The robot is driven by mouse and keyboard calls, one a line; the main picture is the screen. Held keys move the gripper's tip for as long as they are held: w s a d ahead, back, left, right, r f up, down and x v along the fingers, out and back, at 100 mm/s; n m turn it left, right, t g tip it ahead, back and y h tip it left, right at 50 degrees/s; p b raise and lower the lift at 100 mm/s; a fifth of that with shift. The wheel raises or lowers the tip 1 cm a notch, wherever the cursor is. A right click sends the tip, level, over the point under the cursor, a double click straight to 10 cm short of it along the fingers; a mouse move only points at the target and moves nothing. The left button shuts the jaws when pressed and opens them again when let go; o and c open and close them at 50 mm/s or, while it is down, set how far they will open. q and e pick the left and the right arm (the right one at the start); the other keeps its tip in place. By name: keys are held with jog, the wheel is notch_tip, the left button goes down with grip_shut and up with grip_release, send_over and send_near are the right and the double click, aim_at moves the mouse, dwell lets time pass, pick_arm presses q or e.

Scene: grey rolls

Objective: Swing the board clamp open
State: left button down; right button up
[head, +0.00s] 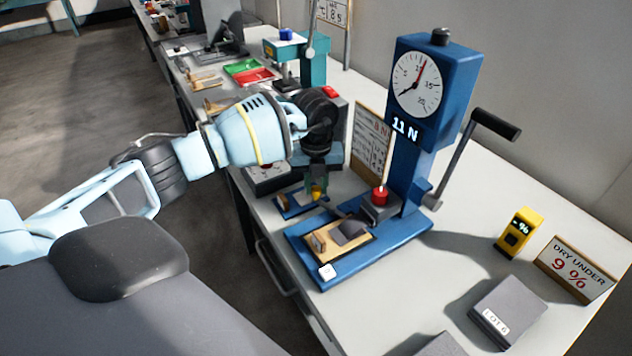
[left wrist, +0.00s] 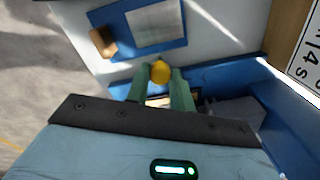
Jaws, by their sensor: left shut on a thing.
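The knob (head: 316,196) is mostly covered by the fingers in the head view. I cannot tell how the knob joins the clamp, and the clamp arm is largely hidden. The blue base (head: 392,249) carries a tan board (head: 348,256) with a small wooden block and a dark grey piece on it. My right gripper is not in view.
A blue column with a dial (head: 418,84) and side lever (head: 494,122) rises behind the base. A small blue plate (head: 287,210) lies by the bench edge. A yellow meter (head: 519,233), a sign (head: 575,270) and grey blocks (head: 507,312) stand at right. Bench between is clear.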

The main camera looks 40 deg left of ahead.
pick_arm(q)
jog(key=s+n+p, duration=0.1)
jog(key=n+p, duration=0.1)
jog(key=s+n+p, duration=0.1)
jog(key=n+p, duration=0.1)
jog(key=s+d+n+p, duration=0.1)
jog(key=n+p, duration=0.1)
jog(key=n, duration=0.1)
jog(key=shift+r+p, duration=0.35)
jog(key=shift+r, duration=0.05)
jog(key=shift+s+d+f+n, duration=0.2)
jog(key=shift+s+n, duration=0.15)
jog(key=shift+n, duration=0.65)
jog(key=shift+s+d+f+n+p, duration=0.1)
jog(key=shift+s+d+n+p, duration=0.2)
jog(key=shift+n, duration=0.6)
jog(key=shift+s+d+n, duration=0.2)
jog(key=shift+d+n, duration=0.1)
jog(key=shift+n, duration=0.55)
jog(key=shift+s+d+n, duration=0.2)
jog(key=shift+d+n, duration=0.1)
jog(key=shift+n, duration=0.55)
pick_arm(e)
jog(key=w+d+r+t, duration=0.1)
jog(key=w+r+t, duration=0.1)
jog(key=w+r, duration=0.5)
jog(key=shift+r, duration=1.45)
